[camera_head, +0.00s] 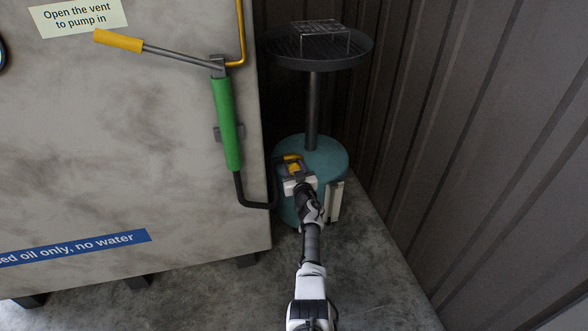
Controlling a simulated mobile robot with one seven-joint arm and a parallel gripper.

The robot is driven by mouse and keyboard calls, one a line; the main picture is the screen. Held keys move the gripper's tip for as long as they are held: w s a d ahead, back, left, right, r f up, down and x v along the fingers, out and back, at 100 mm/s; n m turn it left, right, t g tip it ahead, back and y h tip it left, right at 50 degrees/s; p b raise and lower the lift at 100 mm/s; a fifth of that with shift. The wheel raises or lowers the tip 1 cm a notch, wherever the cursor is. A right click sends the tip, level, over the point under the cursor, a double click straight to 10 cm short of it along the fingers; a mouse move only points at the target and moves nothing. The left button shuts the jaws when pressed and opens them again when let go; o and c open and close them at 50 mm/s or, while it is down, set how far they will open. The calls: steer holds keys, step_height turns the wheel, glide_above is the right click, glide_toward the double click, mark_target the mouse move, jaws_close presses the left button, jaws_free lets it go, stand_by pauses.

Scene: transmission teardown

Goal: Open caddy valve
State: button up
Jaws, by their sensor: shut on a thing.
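The caddy (328,149) is a teal round tank standing on the floor, with a post and a wide dark drain pan (318,60) on top. A yellow valve handle (292,157) shows at the tank's upper left side, with a yellow part just below it. My gripper (295,172) reaches up from the bottom of the picture and is at this valve, shut on it. The fingertips and the valve body are small and partly hidden by the gripper, so the handle's exact turn is hard to tell.
A large grey tank (120,160) stands on the left, with a green hand pump (228,125) and its yellow-gripped lever (118,40). A black hose (257,205) runs from the pump towards the caddy. A corrugated wall (470,130) closes the right. Concrete floor (390,285) is free in front.

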steer(key=n, duration=0.3)
steer(key=shift+f+n, duration=0.1)
steer(key=shift+n, duration=0.3)
steer(key=n+b, duration=0.1)
steer(key=n, duration=0.3)
steer(key=shift+a+f+n, duration=0.1)
steer(key=shift+n, duration=0.2)
steer(key=n+b, duration=0.1)
steer(key=n, duration=0.3)
steer(key=shift+f+n, duration=0.1)
steer(key=shift+n, duration=0.2)
steer(key=shift+n+b, duration=0.5)
steer(key=shift+n, duration=1.6)
steer(key=o, duration=1)
steer(key=shift+c, duration=0.2)
steer(key=shift+s, duration=0.1)
